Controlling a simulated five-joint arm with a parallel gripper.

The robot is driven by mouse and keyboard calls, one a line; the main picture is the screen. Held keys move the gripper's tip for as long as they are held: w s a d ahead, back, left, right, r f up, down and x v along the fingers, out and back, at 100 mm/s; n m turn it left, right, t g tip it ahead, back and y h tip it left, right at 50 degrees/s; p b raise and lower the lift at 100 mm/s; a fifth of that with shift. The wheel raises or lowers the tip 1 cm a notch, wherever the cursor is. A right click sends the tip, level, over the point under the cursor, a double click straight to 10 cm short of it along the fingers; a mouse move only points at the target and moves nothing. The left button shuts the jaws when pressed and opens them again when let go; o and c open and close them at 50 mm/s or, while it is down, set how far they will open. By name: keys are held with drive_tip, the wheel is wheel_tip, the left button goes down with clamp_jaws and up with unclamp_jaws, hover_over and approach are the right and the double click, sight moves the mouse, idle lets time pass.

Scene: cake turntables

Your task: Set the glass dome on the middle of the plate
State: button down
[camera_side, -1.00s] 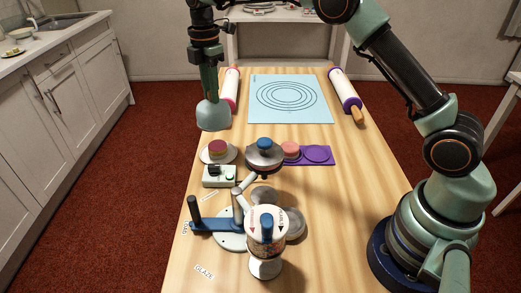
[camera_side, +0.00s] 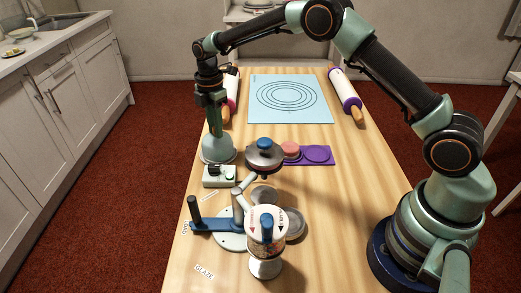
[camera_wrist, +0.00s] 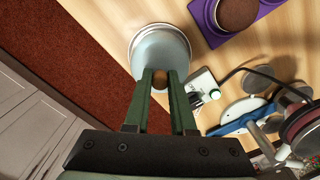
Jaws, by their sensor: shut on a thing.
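The glass dome (camera_side: 218,148) is pale and cloudy, and stands upright over the small plate at the left of the table. A thin edge of the plate (camera_side: 203,157) shows around its foot. My gripper (camera_side: 214,129) is above the dome, shut on its round brown knob. In the wrist view the fingers (camera_wrist: 167,75) pinch the knob, with the dome (camera_wrist: 161,50) below and the pale plate rim (camera_wrist: 133,38) around it. The cake is hidden under the dome. I cannot tell whether the dome's rim touches the plate.
A small white switch box (camera_side: 219,177) is close in front of the plate. A rolling pin (camera_side: 230,95) lies behind, left of a blue mat (camera_side: 325,113).

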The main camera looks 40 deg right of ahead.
drive_tip(key=shift+f, duration=0.15)
drive_tip(key=c, duration=0.8)
unclamp_jaws()
drive_tip(key=shift+o, duration=0.2)
drive_tip(key=s+d+r+m+t, duration=0.1)
drive_tip(key=s+r+m, duration=0.15)
drive_tip(key=r, duration=0.75)
drive_tip(key=s+d+r+m, duration=0.1)
drive_tip(key=s+r+m, duration=0.15)
drive_tip(key=r, duration=0.65)
drive_tip(key=s+d+m+t, duration=0.2)
drive_tip(key=s+m, duration=0.4)
drive_tip(key=s, duration=0.4)
drive_tip(key=s+d+f+m+t, duration=0.1)
drive_tip(key=s+d+m+t, duration=0.1)
drive_tip(key=s+m, duration=0.5)
drive_tip(key=s, duration=0.4)
drive_tip(key=shift+d+t, duration=0.15)
drive_tip(key=shift+t, duration=0.15)
